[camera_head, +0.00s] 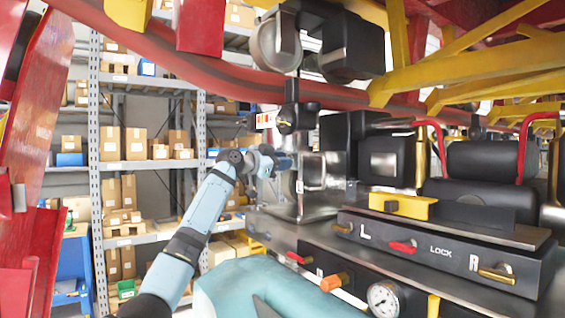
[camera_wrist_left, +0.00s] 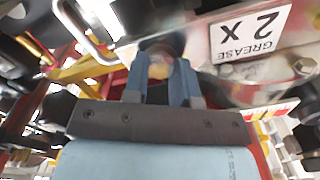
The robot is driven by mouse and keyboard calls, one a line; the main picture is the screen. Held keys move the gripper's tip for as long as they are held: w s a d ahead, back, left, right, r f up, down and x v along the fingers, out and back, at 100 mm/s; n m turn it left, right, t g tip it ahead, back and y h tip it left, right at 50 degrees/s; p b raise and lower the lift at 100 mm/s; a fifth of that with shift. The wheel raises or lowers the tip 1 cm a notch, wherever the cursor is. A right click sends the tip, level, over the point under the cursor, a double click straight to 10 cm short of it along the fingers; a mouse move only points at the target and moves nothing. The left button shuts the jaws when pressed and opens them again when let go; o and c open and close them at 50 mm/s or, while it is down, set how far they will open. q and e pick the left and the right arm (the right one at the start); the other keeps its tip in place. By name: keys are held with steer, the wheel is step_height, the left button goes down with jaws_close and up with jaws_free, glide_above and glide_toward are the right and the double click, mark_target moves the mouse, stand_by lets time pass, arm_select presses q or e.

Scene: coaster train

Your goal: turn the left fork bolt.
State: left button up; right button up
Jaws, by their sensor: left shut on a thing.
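My left gripper (camera_head: 284,163) reaches in from the left to a grey metal fork part (camera_head: 312,172) under the train. In the left wrist view, my left gripper's two blue fingers (camera_wrist_left: 165,75) are shut around the left fork bolt. Only a dark round part of the bolt (camera_wrist_left: 160,44) shows, beyond the fingertips, with a blurred tan patch between the fingers. The head view hides the bolt behind the gripper. I cannot tell how far the bolt is turned. My right gripper is not in view.
A white "GREASE x2" label (camera_wrist_left: 250,34) sits upside down close to the fingers. The panel marked L, LOCK and R (camera_head: 440,250) has several levers. A pressure gauge (camera_head: 384,299) and an orange knob (camera_head: 334,282) sit below. Shelves with boxes (camera_head: 135,143) stand behind.

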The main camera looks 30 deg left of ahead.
arm_select(q)
steer(key=shift+f, duration=0.2)
steer(key=o, duration=0.9)
steer(key=shift+c, duration=0.2)
steer(key=shift+o, duration=0.3)
steer(key=shift+s+r, duration=0.1)
steer(key=shift+r, duration=0.05)
steer(key=b+v, duration=0.4)
steer(key=v, duration=1)
